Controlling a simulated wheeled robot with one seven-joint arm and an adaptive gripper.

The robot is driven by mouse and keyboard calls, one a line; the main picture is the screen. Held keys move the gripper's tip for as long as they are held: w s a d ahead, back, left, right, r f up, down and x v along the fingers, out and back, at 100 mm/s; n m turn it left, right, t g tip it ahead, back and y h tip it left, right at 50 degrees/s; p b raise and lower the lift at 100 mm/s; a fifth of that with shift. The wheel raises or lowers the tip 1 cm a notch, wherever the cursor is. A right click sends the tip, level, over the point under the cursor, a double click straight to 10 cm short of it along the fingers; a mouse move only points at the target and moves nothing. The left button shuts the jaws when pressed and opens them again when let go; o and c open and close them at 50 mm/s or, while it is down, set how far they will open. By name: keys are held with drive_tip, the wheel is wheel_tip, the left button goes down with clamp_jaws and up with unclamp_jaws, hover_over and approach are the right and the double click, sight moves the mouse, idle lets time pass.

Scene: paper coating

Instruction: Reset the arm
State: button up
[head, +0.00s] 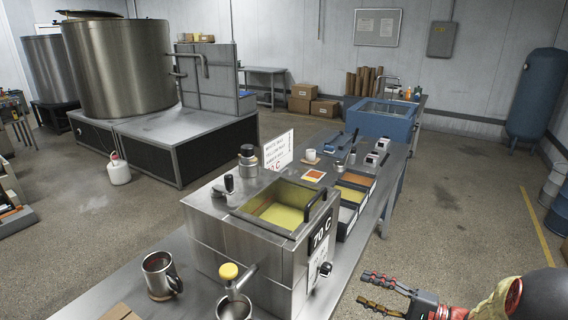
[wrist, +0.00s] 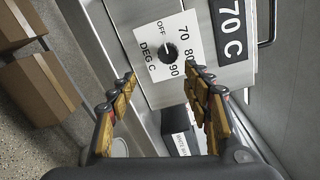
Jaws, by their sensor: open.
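My gripper (head: 382,292) is at the lower right in the head view, to the right of the steel wax tank (head: 250,250) and apart from it. In the wrist view my gripper (wrist: 160,84) is open, with nothing between its fingers. The black temperature knob (wrist: 168,53) on its white dial plate lies beyond the fingertips in the wrist view. The knob also shows on the tank's front in the head view (head: 325,269). A "70 C" label (wrist: 232,30) is beside the dial. Yellow liquid (head: 283,206) fills the tank's open top.
A steel bench (head: 375,205) carries the tank, a steel mug (head: 160,275), a yellow-capped valve (head: 229,272) and trays of colored material (head: 354,194). A blue basin (head: 382,118) stands behind. Brown boxes (wrist: 35,85) show in the wrist view. The floor right of the bench is open.

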drive_tip(key=s+a+f+g+h, duration=0.2)
drive_tip(key=s+f+g, duration=0.15)
drive_tip(key=s, duration=0.35)
drive_tip(key=s+a+f+g+h, duration=0.25)
drive_tip(key=s+g, duration=0.25)
drive_tip(key=s, duration=0.3)
drive_tip(key=s+r+n+g+h+p, duration=0.1)
drive_tip(key=s+r+n+h+p, duration=0.1)
drive_tip(key=s+r+n+h, duration=0.3)
drive_tip(key=s+a+r+n+t+h, duration=0.1)
drive_tip(key=a+r+n+t+h, duration=0.1)
drive_tip(key=r, duration=0.6)
drive_tip(key=s+a+r+n+t+h+p, duration=0.1)
drive_tip(key=s+a+r+n+t+h, duration=0.1)
drive_tip(key=r, duration=0.7)
drive_tip(key=shift+s+a+n+t+p, duration=0.25)
drive_tip(key=shift+a+n+t+p, duration=0.15)
drive_tip(key=shift+n, duration=0.3)
drive_tip(key=shift+h, duration=0.25)
drive_tip(key=shift+c, duration=0.3)
